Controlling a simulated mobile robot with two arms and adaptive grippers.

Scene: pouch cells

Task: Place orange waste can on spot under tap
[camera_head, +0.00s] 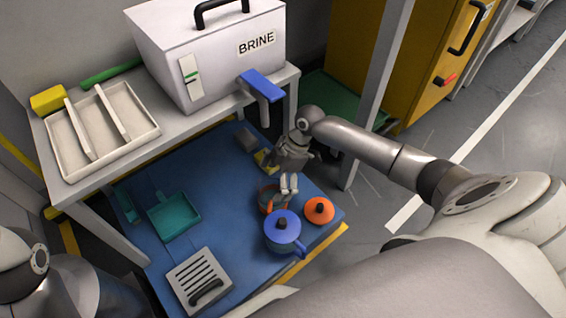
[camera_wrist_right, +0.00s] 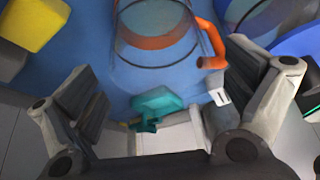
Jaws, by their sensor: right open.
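The orange waste can (camera_head: 268,200) stands on the blue mat, partly hidden by my right gripper (camera_head: 289,184). In the right wrist view the can (camera_wrist_right: 157,42) has clear walls, an orange band and an orange side handle (camera_wrist_right: 212,42). My right gripper is open and empty, with its fingers spread near the can; I cannot tell if they touch it. The tap (camera_head: 262,86) is a blue bar sticking out from the front of the white BRINE box (camera_head: 215,60). The spot under it is not clearly visible. My left gripper is not in view.
A blue pot (camera_head: 285,232) and an orange lid (camera_head: 319,211) stand close to the can. A yellow block (camera_wrist_right: 36,22) lies beyond it. A teal dustpan (camera_head: 176,216) and slotted grey plate (camera_head: 200,275) lie left. Bench and frame legs (camera_head: 378,95) stand around the mat.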

